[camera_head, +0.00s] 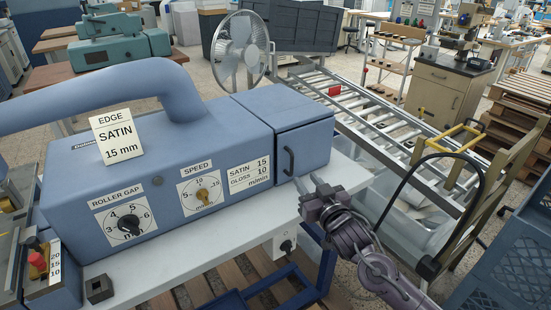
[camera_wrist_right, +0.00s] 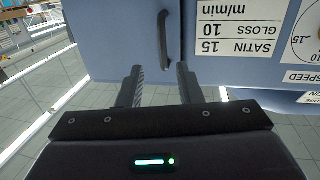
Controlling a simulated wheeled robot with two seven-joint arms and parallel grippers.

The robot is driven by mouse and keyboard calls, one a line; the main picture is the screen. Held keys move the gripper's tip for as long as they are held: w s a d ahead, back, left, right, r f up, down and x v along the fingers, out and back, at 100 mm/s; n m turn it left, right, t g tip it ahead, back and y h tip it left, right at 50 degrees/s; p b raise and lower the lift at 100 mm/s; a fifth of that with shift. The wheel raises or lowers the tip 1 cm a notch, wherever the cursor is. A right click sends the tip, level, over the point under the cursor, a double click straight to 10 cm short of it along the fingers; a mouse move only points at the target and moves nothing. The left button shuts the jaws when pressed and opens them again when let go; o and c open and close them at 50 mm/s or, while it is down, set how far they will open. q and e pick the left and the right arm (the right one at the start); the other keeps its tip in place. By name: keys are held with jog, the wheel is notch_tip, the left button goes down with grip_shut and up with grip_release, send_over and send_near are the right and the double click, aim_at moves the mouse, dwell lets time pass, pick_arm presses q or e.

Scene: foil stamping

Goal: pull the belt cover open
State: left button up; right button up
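The belt cover (camera_head: 305,142) is the blue box section at the right end of the blue machine. It looks shut, flush against the machine body. Its dark upright handle (camera_head: 288,160) is on the front face; the handle also shows in the right wrist view (camera_wrist_right: 164,42), just beyond the fingertips. My right gripper (camera_head: 309,190) is in front of the cover, slightly below and right of the handle. In the right wrist view my right gripper (camera_wrist_right: 159,72) has its two fingers apart with nothing between them. My left gripper is not in view.
The blue machine (camera_head: 160,180) carries dials, labels and a card reading "EDGE SATIN 15 mm" (camera_head: 117,138). A pale bench top (camera_head: 200,245) runs below it. A roller conveyor (camera_head: 380,120) stands behind right, and a blue crate (camera_head: 510,260) is at the far right.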

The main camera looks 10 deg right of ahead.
jog(key=w+a+r+p, duration=0.1)
jog(key=w, duration=0.6)
jog(key=shift+w+a+p, duration=0.2)
jog(key=shift+a+p, duration=0.05)
jog(key=shift+p, duration=0.1)
jog(key=shift+c, duration=0.4)
grip_shut()
